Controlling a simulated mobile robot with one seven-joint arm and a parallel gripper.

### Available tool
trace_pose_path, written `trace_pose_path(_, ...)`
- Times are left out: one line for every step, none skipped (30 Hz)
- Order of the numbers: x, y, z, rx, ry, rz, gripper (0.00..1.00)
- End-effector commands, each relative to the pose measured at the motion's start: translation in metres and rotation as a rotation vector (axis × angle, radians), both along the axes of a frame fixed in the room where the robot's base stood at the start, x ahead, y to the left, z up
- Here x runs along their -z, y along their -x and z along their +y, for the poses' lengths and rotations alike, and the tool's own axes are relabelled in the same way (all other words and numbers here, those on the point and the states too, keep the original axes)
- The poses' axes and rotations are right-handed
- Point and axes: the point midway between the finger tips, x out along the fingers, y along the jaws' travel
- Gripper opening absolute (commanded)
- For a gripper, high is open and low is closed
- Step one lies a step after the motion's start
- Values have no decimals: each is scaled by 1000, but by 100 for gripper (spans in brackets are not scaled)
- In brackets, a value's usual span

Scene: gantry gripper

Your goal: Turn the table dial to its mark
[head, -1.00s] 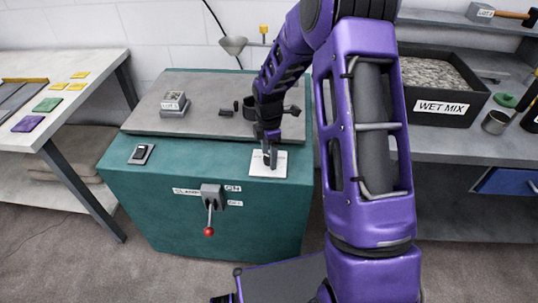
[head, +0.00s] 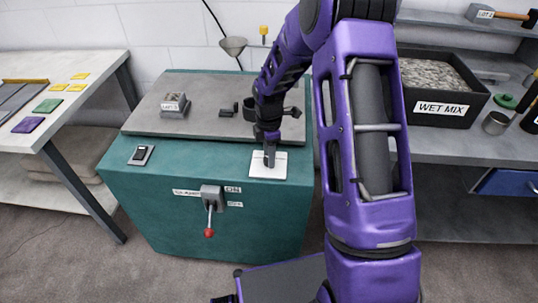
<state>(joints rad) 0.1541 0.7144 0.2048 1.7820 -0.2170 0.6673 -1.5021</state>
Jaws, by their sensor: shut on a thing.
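The table dial sits on a white square plate (head: 257,171) at the front right of the teal cabinet's top. My gripper (head: 269,163) points down over this plate and is shut on the dial. The fingers cover the dial almost wholly, so its pointer and its mark cannot be made out.
The teal cabinet (head: 220,222) has a lever with a red knob (head: 209,232) on its front and a black switch (head: 140,154) at its top left. A grey block (head: 174,106) and dark clamp parts stand behind on the grey plate (head: 205,125). A WET MIX bin (head: 442,118) is at right.

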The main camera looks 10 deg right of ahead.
Motion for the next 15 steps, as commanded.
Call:
trace_pose_path(0, 0, 0, 18, 0, 0, 0)
trace_pose_path(-1, 0, 0, 33, 0, 0, 0)
trace_pose_path(-1, 0, 0, 54, 0, 0, 0)
trace_pose_path(-1, 0, 0, 73, 0, 0, 0)
trace_pose_path(-1, 0, 0, 92, 0, 0, 0)
trace_pose_path(-1, 0, 0, 121, 0, 0, 0)
trace_pose_path(-1, 0, 1, 145, 0, -1, 0)
trace_pose_path(-1, 0, 1, 168, 0, -1, 0)
trace_pose_path(-1, 0, 0, 203, 0, -1, 0)
trace_pose_path(-1, 0, 0, 230, 0, -1, 0)
trace_pose_path(-1, 0, 0, 258, 0, -1, 0)
trace_pose_path(-1, 0, 0, 296, 0, -1, 0)
trace_pose_path(-1, 0, 0, 325, 0, -1, 0)
trace_pose_path(-1, 0, 0, 354, 0, -1, 0)
trace_pose_path(-1, 0, 0, 392, 0, -1, 0)
